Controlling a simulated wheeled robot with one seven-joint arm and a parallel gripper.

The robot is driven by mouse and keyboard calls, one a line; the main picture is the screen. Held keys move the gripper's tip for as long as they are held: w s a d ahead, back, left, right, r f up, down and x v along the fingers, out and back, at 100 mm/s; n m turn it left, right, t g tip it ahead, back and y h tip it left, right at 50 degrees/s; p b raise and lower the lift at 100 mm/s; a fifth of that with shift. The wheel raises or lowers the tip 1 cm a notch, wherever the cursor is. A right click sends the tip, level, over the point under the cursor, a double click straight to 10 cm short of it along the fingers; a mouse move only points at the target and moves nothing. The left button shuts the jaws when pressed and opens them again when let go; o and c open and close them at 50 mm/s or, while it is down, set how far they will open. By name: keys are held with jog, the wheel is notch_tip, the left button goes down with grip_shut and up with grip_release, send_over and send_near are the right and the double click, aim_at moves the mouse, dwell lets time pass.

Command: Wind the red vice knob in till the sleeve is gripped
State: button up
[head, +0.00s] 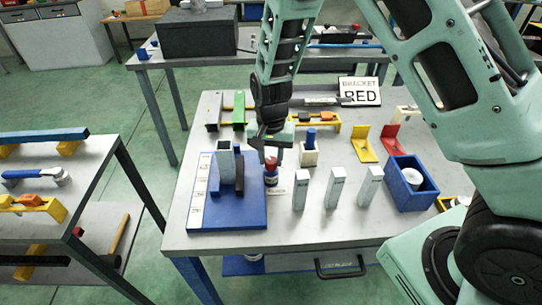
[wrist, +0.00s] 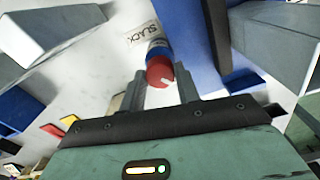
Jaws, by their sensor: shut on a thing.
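The red vice knob (wrist: 160,70) sits between my gripper's two fingers in the wrist view, with a white mark on its face and a blue body behind it. In the head view the knob (head: 271,162) is just right of the blue vice plate (head: 225,212), partly under my gripper (head: 272,150). My gripper (wrist: 160,78) is shut on the knob. A label reading SLACK (wrist: 142,31) lies by the knob.
Three grey upright posts (head: 335,187) stand right of the knob. A blue bin (head: 411,188) with a white round thing is farther right. Yellow (head: 363,145) and red brackets (head: 389,137) lie behind. The table front is clear.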

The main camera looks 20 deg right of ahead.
aim_at(271, 160)
jog(key=o, duration=1)
jog(key=shift+r, duration=0.1)
notch_tip(271, 160, up, 17)
jog(key=shift+r+b, duration=0.15)
jog(key=shift+b, duration=1.05)
jog(key=s+a+n, duration=0.2)
jog(key=s+n, duration=0.2)
jog(key=s, duration=0.5)
jog(key=s+a+f+n, duration=0.1)
jog(key=s+a+n, duration=0.1)
jog(key=s+n, duration=0.3)
jog(key=s+a+f+n, duration=0.1)
jog(key=s+n, duration=0.3)
jog(key=s, duration=0.8)
jog(key=shift+s+a+f+n+y, duration=0.2)
jog(key=shift+s+a+n+y, duration=0.15)
jog(key=shift+a, duration=0.2)
